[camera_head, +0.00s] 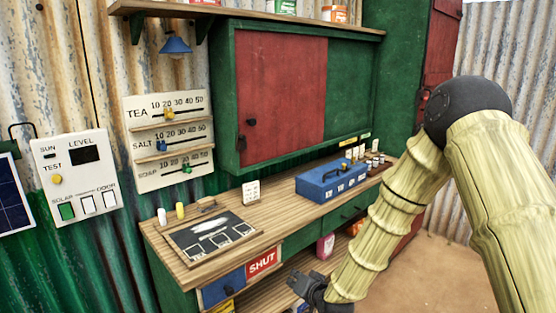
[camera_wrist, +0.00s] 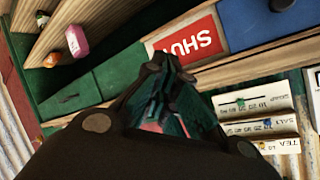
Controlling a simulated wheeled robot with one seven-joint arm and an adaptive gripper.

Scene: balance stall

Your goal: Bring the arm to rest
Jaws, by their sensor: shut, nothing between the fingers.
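My gripper (camera_head: 303,283) is low in front of the wooden counter (camera_head: 284,203), at the end of my bamboo-coloured arm that comes in from the right. In the wrist view the fingers of my gripper (camera_wrist: 160,75) are together with nothing between them. The fingertips appear close to the counter's front, near the red SHUT sign (camera_head: 262,263), but I cannot tell the gap. The sign also shows in the wrist view (camera_wrist: 190,40), just beyond the fingertips.
A blue box (camera_head: 330,182) and a dark slate board (camera_head: 212,235) stand on the counter. Above hangs a cabinet with a red sliding door (camera_head: 285,95). A slider panel (camera_head: 170,140) and a switch panel (camera_head: 75,175) are on the left wall. Bare floor (camera_head: 435,265) lies at right.

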